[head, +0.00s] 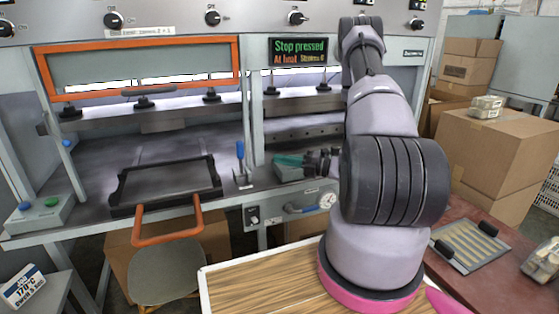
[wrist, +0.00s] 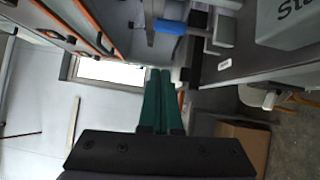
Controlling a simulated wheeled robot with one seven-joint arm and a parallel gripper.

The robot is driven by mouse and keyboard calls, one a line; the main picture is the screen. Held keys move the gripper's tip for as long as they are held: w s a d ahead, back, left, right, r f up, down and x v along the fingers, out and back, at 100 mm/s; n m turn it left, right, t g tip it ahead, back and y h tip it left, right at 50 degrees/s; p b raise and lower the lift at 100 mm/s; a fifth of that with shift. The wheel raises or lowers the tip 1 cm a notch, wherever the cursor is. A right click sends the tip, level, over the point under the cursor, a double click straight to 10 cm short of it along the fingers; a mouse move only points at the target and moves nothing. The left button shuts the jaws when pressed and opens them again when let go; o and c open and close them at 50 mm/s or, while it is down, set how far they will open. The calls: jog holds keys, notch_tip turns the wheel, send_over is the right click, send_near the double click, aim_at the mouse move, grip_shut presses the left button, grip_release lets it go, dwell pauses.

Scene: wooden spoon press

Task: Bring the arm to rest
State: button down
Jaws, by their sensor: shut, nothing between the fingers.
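My arm rises in front of the press in the head view and bends back down behind itself. My gripper (head: 287,160) shows its teal fingers to the left of the arm, in front of the right part of the press; the arm hides part of its wrist. In the wrist view my gripper (wrist: 160,74) has its two green fingers together with nothing between them. The press display (head: 298,51) reads "Stop pressed" in green with an orange line on heat below.
A black tray (head: 122,198) with an orange handle (head: 166,240) lies on the left press bench. A blue-handled lever (head: 240,160) stands close left of my gripper. A button box (head: 40,215) is at far left. Cardboard boxes (head: 500,150) and a slatted tray (head: 470,246) are at right.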

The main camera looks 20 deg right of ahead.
jog(key=s+a+r+n+g+h, duration=0.1)
jog(key=s+a+r+n+g, duration=0.45)
jog(key=r+n, duration=0.4)
jog(key=s+a+r+n+g+h, duration=0.1)
jog(key=s+a+r+n+g, duration=0.45)
jog(key=r+n, duration=0.4)
jog(key=s+d+r+n+t+h, duration=0.2)
jog(key=s+r+n+t+h, duration=0.1)
jog(key=s+r+n+h, duration=0.2)
jog(key=s+d+r+n+t+h, duration=0.3)
jog(key=s+r+n+h, duration=0.3)
jog(key=n, duration=0.8)
notch_tip(320, 180, up, 3)
jog(key=shift+s+d+r+t, duration=0.15)
jog(key=shift+s+r+t, duration=0.1)
jog(key=shift+t, duration=0.55)
